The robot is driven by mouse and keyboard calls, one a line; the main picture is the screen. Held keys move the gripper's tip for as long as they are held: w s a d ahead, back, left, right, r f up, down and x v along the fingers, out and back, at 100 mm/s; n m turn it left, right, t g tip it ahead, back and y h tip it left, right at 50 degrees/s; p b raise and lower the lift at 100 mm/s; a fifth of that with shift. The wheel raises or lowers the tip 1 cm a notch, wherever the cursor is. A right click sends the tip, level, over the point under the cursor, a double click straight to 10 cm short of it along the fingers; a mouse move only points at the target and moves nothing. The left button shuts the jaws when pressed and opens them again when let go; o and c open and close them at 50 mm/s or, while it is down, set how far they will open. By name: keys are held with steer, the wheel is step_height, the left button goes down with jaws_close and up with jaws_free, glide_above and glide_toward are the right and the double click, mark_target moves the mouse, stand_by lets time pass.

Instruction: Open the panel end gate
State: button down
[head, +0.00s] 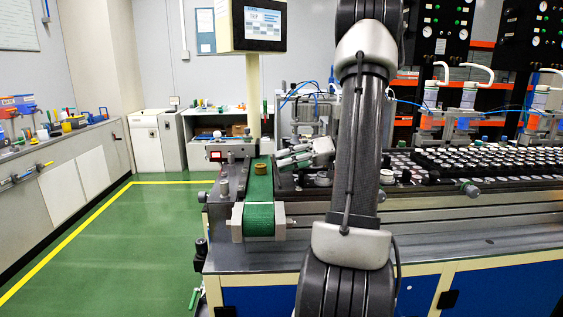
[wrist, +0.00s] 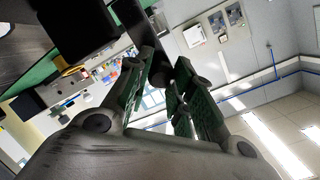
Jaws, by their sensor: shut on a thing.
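My gripper (head: 283,160) is beside the right side of the green conveyor belt (head: 259,193) in the head view, with its fingers pointing left. In the wrist view my gripper (wrist: 168,72) has its green-padded fingers close together around the end of a dark bar (wrist: 130,14). This bar appears to be the panel end gate, but its outline is mostly hidden by the fingers. In the head view the gate cannot be told apart from the dark parts beside the belt. I cannot tell how far the gate is swung.
A gold cylinder (head: 260,169) stands on the belt near the gripper. A screen on a post (head: 258,27) rises behind it. Open green floor (head: 130,235) lies to the left.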

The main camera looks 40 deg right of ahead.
steer(key=shift+s+d+f, duration=0.15)
steer(key=shift+s, duration=0.05)
stand_by(0.4)
steer(key=c, duration=1.2)
jaws_free()
steer(key=v, duration=1.2)
steer(key=shift+f, duration=0.35)
